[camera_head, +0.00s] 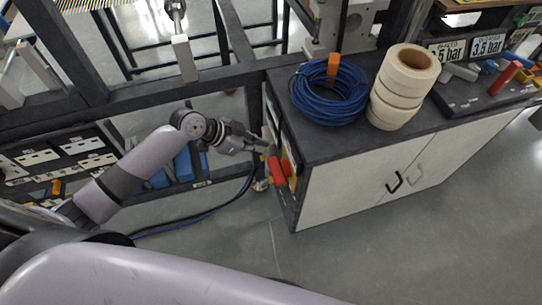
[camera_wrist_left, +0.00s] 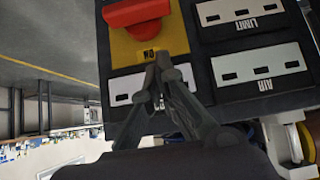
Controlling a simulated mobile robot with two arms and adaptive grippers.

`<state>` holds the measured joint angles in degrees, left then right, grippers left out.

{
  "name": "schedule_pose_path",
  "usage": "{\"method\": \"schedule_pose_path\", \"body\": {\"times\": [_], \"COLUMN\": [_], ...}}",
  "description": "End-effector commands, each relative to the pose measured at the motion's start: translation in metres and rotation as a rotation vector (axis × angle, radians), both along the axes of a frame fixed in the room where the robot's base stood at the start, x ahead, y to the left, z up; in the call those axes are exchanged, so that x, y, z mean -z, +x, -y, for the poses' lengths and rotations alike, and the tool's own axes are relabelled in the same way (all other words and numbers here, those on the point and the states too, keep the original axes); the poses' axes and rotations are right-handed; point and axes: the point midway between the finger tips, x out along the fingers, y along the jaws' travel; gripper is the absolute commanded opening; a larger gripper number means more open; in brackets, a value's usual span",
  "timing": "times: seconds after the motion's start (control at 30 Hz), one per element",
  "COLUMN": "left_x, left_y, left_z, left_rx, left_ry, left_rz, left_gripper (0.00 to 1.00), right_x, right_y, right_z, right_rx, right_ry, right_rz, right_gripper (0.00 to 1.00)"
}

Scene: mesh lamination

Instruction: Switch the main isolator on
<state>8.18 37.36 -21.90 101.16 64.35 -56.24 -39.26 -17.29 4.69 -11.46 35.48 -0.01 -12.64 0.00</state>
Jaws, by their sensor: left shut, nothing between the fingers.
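The main isolator is a red handle (camera_wrist_left: 137,12) on a yellow plate (camera_wrist_left: 172,38) in the left wrist view. In the head view the red handle (camera_head: 278,168) sticks out from the left end face of the cabinet. My left gripper (camera_wrist_left: 157,62) is shut and empty, its tips just below the handle, over the lower edge of the yellow plate. I cannot tell whether the tips touch the plate. A label on the plate is partly hidden by the fingertips. In the head view my left gripper (camera_head: 262,146) reaches the panel from the left. My right gripper is not in view.
White label plates marked LIMIT (camera_wrist_left: 240,10) and AIR (camera_wrist_left: 258,64) sit beside the isolator. The cabinet (camera_head: 375,175) carries a blue hose coil (camera_head: 328,98) and a stack of tape rolls (camera_head: 398,90). A dark cable (camera_head: 215,207) runs over the floor, which is otherwise clear in front.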

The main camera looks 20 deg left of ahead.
Motion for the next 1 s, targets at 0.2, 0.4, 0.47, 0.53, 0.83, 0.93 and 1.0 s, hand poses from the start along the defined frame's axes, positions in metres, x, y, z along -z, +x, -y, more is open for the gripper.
{"method": "schedule_pose_path", "body": {"times": [0.2,0.4,0.47,0.53,0.83,0.93,1.0], "left_x": [0.033,0.063,0.068,0.072,0.076,0.076,0.076], "left_y": [0.019,0.02,0.02,0.02,0.02,0.02,0.02], "left_z": [0.029,0.03,0.029,0.029,0.029,0.029,0.03], "left_rx": [-0.001,-0.001,-0.001,-0.001,0.0,0.0,0.0], "left_ry": [-0.004,0.0,0.0,0.0,0.0,0.0,-0.002], "left_rz": [-0.002,-0.002,-0.002,-0.001,0.0,0.0,-0.002], "left_gripper": [0.0,0.0,0.0,0.0,0.0,0.0,0.0], "right_x": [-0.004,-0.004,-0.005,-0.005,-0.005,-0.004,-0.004], "right_y": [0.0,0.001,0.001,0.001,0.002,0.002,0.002], "right_z": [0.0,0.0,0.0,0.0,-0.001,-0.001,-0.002], "right_rx": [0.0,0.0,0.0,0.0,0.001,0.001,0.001], "right_ry": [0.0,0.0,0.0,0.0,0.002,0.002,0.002], "right_rz": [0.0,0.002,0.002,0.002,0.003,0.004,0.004], "right_gripper": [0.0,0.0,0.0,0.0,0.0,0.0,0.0]}}
